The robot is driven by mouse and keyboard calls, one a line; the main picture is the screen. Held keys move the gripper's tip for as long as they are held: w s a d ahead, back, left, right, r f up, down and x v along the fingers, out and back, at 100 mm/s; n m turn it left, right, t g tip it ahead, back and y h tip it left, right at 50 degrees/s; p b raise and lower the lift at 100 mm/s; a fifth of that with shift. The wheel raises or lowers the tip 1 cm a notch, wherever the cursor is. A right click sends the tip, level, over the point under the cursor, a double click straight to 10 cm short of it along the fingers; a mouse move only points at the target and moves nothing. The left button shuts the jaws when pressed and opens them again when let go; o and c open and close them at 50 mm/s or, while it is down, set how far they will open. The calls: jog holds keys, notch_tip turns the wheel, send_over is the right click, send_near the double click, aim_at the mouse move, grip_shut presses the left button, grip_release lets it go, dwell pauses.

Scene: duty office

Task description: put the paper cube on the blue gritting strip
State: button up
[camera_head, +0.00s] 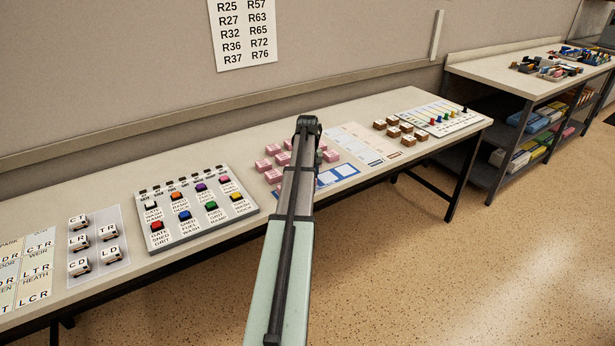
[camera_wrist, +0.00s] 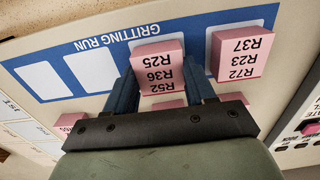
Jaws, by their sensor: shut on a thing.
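My gripper (camera_wrist: 163,88) is shut on a pink paper cube (camera_wrist: 158,68) lettered R52, R36, R25, with a finger on either side. The held cube overlaps a white slot of the blue gritting strip (camera_wrist: 98,45), lettered GRITTING RUN; I cannot tell whether it touches the strip. Two slots to the left are bare. In the head view my arm hides the fingers and held cube; part of the blue strip (camera_head: 323,183) shows right of it.
More pink cubes (camera_head: 263,165) stand on the long table left of my arm. A button panel (camera_head: 195,205) lies further left, with white tiles (camera_head: 80,240) beyond. Brown cubes (camera_head: 393,131) and a board with coloured pegs (camera_head: 440,118) lie to the right.

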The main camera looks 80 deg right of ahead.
jog(key=shift+f, duration=0.25)
jog(key=o, duration=1)
jog(key=shift+o, duration=0.2)
notch_tip(320, 180, up, 12)
jog(key=shift+r, duration=0.2)
